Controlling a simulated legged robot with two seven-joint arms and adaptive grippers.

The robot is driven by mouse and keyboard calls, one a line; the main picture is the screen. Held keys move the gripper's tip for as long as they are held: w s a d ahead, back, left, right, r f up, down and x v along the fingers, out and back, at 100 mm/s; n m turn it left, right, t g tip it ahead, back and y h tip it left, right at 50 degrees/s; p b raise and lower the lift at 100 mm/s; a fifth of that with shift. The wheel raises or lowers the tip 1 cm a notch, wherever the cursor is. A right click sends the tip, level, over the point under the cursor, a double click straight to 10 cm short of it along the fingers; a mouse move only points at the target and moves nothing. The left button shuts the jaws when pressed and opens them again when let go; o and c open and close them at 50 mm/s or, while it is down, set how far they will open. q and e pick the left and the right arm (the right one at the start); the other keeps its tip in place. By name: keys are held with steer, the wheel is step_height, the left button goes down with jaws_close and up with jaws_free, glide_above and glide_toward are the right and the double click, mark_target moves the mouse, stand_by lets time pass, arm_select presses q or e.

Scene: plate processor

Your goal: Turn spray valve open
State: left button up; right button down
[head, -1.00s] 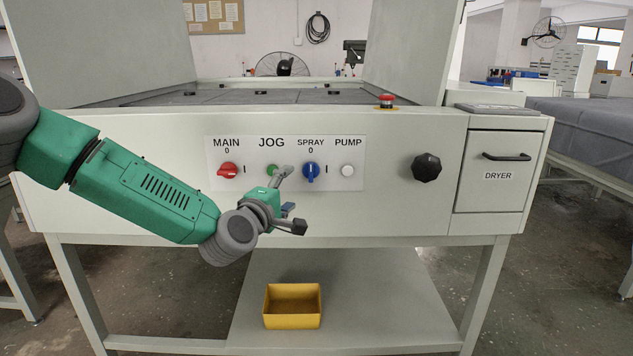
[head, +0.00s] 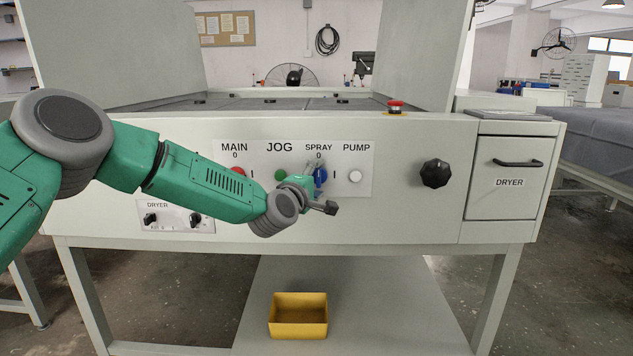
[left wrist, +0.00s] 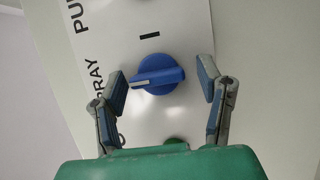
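The blue SPRAY knob (head: 322,176) is on the front panel under the SPRAY label, partly hidden behind my gripper in the head view. In the left wrist view the knob (left wrist: 157,75) shows fully; its white line points to the SPRAY label side, not to the I mark. My left gripper (head: 323,187) is open at the knob. In the left wrist view, its fingers (left wrist: 162,76) are on both sides of the knob with gaps between. A black round knob (head: 434,173) is farther right on the machine front. My right gripper is not in view.
The red MAIN knob (head: 238,173), green JOG button (head: 281,174) and white PUMP button (head: 355,176) share the panel. A red emergency button (head: 396,105) sits on the top edge. A yellow bin (head: 298,316) stands on the lower shelf. A dryer drawer (head: 508,178) is at right.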

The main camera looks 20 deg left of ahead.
arm_select(q)
steer(key=shift+d, duration=0.3)
steer(key=c, duration=0.8)
steer(key=shift+a, duration=0.1)
steer(key=shift+c, duration=0.2)
steer(key=shift+r+m+g+p, duration=0.1)
steer(key=shift+m+g+p, duration=0.3)
steer(key=shift+p, duration=0.45)
steer(key=m+g+y+p, duration=0.1)
steer(key=m+p, duration=0.2)
steer(key=p, duration=0.2)
steer(key=m+g+y+p, duration=0.1)
steer(key=m+p, duration=0.2)
steer(key=p, duration=0.2)
steer(key=m+g+y+p, duration=0.1)
steer(key=m+p, duration=0.2)
steer(key=p, duration=0.2)
steer(key=shift+r, duration=0.1)
steer(key=shift+m+g+y+p, duration=0.4)
steer(key=shift+m+y+p, duration=0.3)
steer(key=shift+m+p, duration=0.35)
steer(key=shift+m+y+p, duration=0.35)
steer(key=shift+m+y, duration=0.05)
steer(key=shift+m, duration=0.35)
steer(key=shift+g, duration=0.3)
steer(key=o, duration=1.2)
steer(key=shift+c, duration=0.2)
